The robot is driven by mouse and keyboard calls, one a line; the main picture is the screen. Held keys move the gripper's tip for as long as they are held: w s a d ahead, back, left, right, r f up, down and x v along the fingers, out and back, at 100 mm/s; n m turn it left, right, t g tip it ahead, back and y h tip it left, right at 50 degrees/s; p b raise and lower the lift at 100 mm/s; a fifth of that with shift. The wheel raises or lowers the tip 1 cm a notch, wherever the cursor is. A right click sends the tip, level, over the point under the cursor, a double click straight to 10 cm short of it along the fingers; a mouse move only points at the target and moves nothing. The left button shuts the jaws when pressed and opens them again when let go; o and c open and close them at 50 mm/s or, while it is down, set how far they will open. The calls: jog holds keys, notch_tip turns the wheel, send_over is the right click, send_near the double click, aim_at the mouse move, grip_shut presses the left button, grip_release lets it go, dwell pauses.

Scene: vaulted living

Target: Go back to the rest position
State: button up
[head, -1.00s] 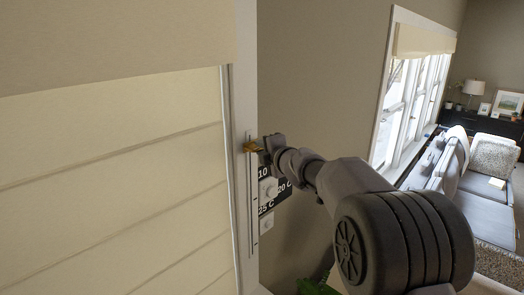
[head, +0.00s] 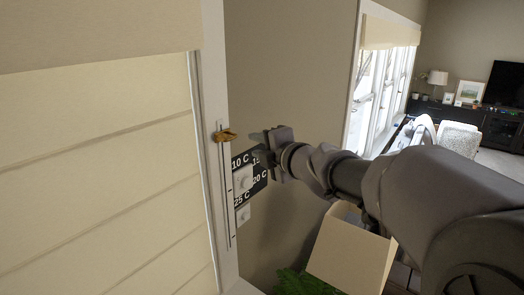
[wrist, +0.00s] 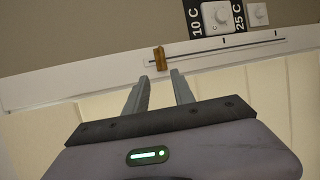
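My gripper (head: 256,139) is open and empty, just right of the small brass slider knob (head: 225,136) in the head view, with a narrow gap between them. The knob sits near the top of a thin upright slotted strip (head: 228,205) on the white window frame. In the wrist view the two fingers of my gripper (wrist: 161,77) are spread apart, and the knob (wrist: 160,58) lies just beyond their tips, on its slotted track (wrist: 225,47). Nothing shows between the fingers.
Thermostat dials (head: 243,179) with black temperature labels are on the wall beside the strip. A cream blind (head: 100,180) fills the left. Below my arm are a pale box (head: 345,250) and a green plant (head: 300,284). A dark cabinet (head: 440,112) stands far right.

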jog(key=shift+v, duration=1.05)
jog(key=s+d+f+m+g+h+b, duration=0.1)
jog(key=s+d+f+m+h+b, duration=0.2)
jog(key=s+d+f+m+b, duration=0.3)
jog(key=s+d+f+m+h+b, duration=0.35)
jog(key=f+m+b, duration=0.25)
jog(key=f, duration=0.3)
jog(key=s+d+f+m+g+h+b, duration=0.1)
jog(key=s+d+f+m+h+b, duration=0.1)
jog(key=s+d+f+m+b, duration=0.4)
jog(key=s+a+f+m+g+y+b, duration=0.1)
jog(key=s+a+f+m+g+b, duration=0.1)
jog(key=s+f, duration=0.4)
jog(key=s+a+f+m+g+y+b, duration=0.1)
jog(key=s+a+f+m+g+b, duration=0.1)
jog(key=s+f+m+b, duration=0.3)
jog(key=s+a+f+m+g+y+b, duration=0.1)
jog(key=s+a+f+m+g+b, duration=0.1)
jog(key=s+f, duration=0.6)
notch_tip(320, 180, down, 4)
jog(key=shift+s+a+f+m+b, duration=0.2)
jog(key=shift+m+b, duration=0.45)
jog(key=shift+m, duration=0.45)
